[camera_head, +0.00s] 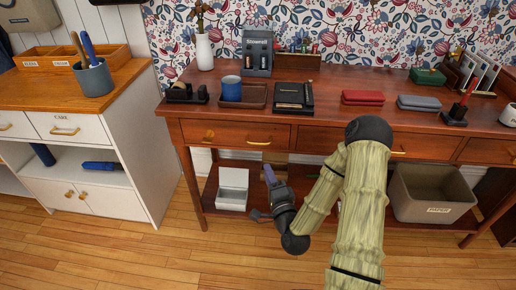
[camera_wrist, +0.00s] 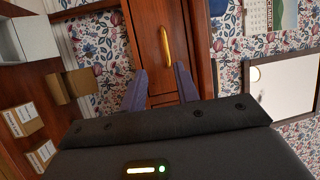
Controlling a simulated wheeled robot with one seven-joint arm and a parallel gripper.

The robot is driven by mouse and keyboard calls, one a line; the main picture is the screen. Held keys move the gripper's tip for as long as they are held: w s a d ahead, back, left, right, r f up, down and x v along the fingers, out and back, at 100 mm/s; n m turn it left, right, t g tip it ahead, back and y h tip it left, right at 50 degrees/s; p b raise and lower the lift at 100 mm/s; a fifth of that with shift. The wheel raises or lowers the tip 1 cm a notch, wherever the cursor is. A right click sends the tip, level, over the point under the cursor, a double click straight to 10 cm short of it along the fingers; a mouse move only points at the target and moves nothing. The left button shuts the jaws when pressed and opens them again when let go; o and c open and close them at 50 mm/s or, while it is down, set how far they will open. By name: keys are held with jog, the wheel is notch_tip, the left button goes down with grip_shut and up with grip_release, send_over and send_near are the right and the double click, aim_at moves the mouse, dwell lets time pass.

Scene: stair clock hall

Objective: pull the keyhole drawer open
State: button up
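The desk's left drawer front (camera_head: 232,134) is reddish wood and looks flush with the desk. It carries a brass handle (camera_head: 258,143) and a small brass spot at its left, too small to tell if it is a keyhole. My gripper (camera_head: 271,173) is below and in front of this drawer, its purple fingers pointing up toward the handle. In the wrist view, my gripper (camera_wrist: 160,82) is open and empty. A brass handle (camera_wrist: 167,46) on a wooden front (camera_wrist: 148,30) lies just beyond the fingertips, apart from them. No keyhole is clear there.
Below are a white open box (camera_head: 233,188) and a paper bin (camera_head: 431,195). A white cabinet (camera_head: 120,165) stands left. The floor in front is clear.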

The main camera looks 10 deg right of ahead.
aim_at(258, 144)
jog(key=shift+t, duration=0.3)
jog(key=x, duration=0.4)
jog(key=b+x, duration=0.1)
jog(key=x, duration=0.3)
jog(key=b+x, duration=0.1)
jog(key=x, duration=0.3)
jog(key=shift+w+d+r, duration=0.1)
jog(key=shift+w+r, duration=0.2)
jog(key=shift+r, duration=0.05)
grip_shut()
